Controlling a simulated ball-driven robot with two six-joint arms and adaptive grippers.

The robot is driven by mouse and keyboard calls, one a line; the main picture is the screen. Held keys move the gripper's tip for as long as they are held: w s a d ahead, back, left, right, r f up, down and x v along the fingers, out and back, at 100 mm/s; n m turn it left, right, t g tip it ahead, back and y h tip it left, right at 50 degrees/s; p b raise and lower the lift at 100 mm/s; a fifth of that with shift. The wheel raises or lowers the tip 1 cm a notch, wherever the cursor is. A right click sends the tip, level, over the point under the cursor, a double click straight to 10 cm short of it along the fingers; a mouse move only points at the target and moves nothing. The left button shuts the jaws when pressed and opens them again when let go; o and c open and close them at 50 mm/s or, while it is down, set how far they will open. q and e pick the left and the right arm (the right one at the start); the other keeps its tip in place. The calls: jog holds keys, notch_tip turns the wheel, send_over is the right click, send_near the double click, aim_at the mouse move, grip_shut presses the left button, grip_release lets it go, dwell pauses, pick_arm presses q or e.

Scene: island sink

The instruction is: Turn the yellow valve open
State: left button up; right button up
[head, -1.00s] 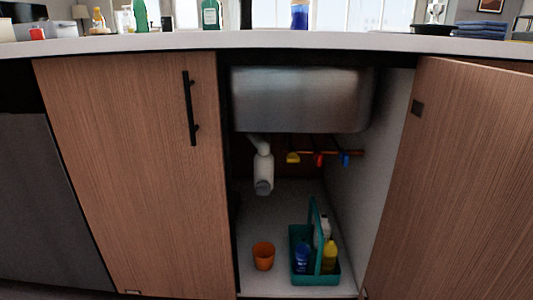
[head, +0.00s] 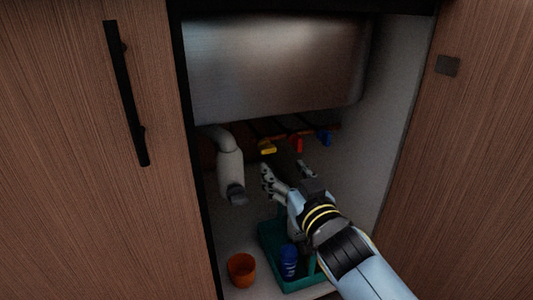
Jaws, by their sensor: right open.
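The yellow valve (head: 267,147) is the leftmost of three coloured valves on the copper pipe at the back of the cabinet, under the metal sink basin (head: 275,70). My right gripper (head: 285,172) reaches into the cabinet from the lower right. Its fingers are spread open and empty, below the yellow valve and apart from it in the picture. How far it is from the valve in depth I cannot tell. My left gripper is not in view.
A red valve (head: 297,144) and a blue valve (head: 325,138) sit to the right. A white drain trap (head: 230,168) hangs to the left. A teal caddy (head: 268,240) with a blue bottle (head: 288,260) and an orange cup (head: 241,270) stand on the cabinet floor. The right door (head: 470,150) is open.

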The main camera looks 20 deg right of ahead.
aim_at(269, 151)
jog(key=w, duration=0.4)
jog(key=w+b, duration=0.1)
jog(key=w, duration=0.4)
jog(key=shift+a, duration=0.2)
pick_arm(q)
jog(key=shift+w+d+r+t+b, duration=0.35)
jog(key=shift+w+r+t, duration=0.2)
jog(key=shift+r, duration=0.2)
pick_arm(e)
jog(key=shift+w+r, duration=0.15)
jog(key=shift+w, duration=0.55)
jog(key=c, duration=1.2)
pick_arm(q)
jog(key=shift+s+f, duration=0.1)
